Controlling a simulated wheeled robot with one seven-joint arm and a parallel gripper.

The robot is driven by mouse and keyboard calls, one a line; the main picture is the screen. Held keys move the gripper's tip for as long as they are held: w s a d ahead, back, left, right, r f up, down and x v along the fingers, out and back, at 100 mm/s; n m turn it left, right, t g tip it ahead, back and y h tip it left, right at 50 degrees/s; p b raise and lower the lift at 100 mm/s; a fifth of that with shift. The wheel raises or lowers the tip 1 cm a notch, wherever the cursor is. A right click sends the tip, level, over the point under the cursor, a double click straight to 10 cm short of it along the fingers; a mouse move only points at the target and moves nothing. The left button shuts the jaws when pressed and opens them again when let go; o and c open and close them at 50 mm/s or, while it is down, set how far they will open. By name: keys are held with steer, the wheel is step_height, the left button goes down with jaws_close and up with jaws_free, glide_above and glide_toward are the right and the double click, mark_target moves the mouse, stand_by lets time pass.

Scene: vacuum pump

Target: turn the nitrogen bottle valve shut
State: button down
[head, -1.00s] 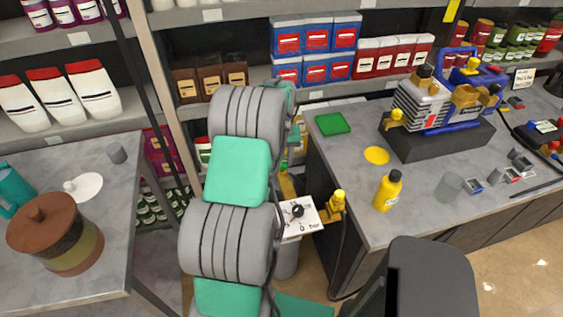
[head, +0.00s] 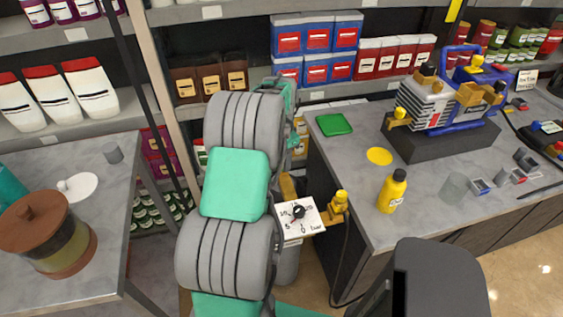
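The nitrogen bottle is a grey cylinder (head: 287,266) standing low between the two counters, partly hidden by my arm. A white square gauge plate (head: 313,222) with bar markings and a dark round centre sits at its top. A yellow fitting (head: 338,207) is to the right of the plate, with a dark hose hanging down. An ochre part (head: 288,186) shows just behind the plate; I cannot tell if it is the valve. My grey and green arm reaches up left of the bottle. My gripper's fingers are hidden behind the arm links, and I cannot see any contact.
The right counter (head: 400,225) holds a yellow bottle (head: 392,191), a green pad (head: 334,124), a yellow disc (head: 379,156) and the pump (head: 440,107). The left counter (head: 110,205) holds a brown lidded pot (head: 48,236). Stocked shelves stand behind.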

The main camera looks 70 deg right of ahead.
steer(key=m, duration=0.4)
steer(key=shift+s+d+m+b, duration=0.1)
steer(key=shift+m+b, duration=0.25)
steer(key=shift+m, duration=0.05)
steer(key=shift+r, duration=0.1)
steer(key=c, duration=1.1)
jaws_free()
steer(key=shift+s, duration=0.2)
steer(key=shift+o, duration=1)
steer(key=shift+w, duration=0.2)
steer(key=shift+r+b, duration=0.55)
steer(key=shift+r, duration=3.35)
